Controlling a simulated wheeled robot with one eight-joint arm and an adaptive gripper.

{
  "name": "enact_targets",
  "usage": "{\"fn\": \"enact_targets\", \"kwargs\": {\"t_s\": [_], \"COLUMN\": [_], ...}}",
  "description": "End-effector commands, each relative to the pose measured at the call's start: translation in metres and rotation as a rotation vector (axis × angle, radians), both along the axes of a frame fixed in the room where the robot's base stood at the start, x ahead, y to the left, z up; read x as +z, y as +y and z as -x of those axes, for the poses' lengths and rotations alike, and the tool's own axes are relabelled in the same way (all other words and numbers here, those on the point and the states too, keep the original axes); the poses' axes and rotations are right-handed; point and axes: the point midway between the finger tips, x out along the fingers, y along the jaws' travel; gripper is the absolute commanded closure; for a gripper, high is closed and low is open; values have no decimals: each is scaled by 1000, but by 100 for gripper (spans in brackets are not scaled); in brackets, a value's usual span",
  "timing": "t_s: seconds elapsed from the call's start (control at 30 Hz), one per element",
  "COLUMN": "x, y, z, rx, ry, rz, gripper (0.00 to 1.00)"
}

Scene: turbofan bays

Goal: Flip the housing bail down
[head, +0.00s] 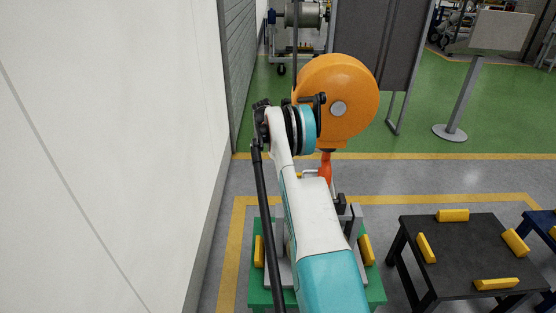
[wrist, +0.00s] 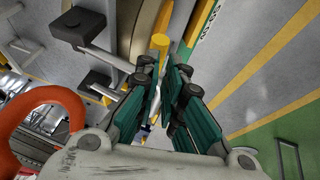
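The grey housing (head: 357,225) sits on a green stand, mostly hidden by my arm in the head view. In the wrist view, a grey bar (wrist: 105,55) runs from a dark block towards my fingertips; it looks like part of the bail, but I cannot be sure. A short yellow rounded piece (wrist: 160,43) shows just beyond the fingertips. My gripper (wrist: 160,75) has two teal fingers with a narrow gap between them. A dark knob end shows beside the left fingertip. I cannot see anything clamped. The gripper is hidden in the head view.
The green stand (head: 258,290) has yellow blocks at its sides. A large orange disc (head: 350,75) with a red-orange hook (head: 325,168) is above it; a red-orange loop (wrist: 40,105) shows in the wrist view. A black table (head: 460,250) stands right, a white wall left.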

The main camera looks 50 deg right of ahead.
Motion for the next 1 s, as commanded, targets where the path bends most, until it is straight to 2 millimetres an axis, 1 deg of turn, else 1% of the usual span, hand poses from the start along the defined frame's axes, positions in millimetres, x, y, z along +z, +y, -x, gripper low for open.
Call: {"fn": "enact_targets", "kwargs": {"t_s": [0.03,0.07,0.1,0.4,0.53,0.67,0.9,1.0], "x": [1,1,1,0,7,25,69,84], "y": [0,0,1,2,3,5,10,12], "z": [1,1,1,1,-3,-11,-33,-41], "rx": [-2,-2,-2,-2,-2,0,1,1], "ry": [1,1,2,2,2,2,3,4], "rz": [-1,-1,-2,-3,-3,-4,-4,-4], "gripper": [72,65,62,62,62,62,62,62]}}
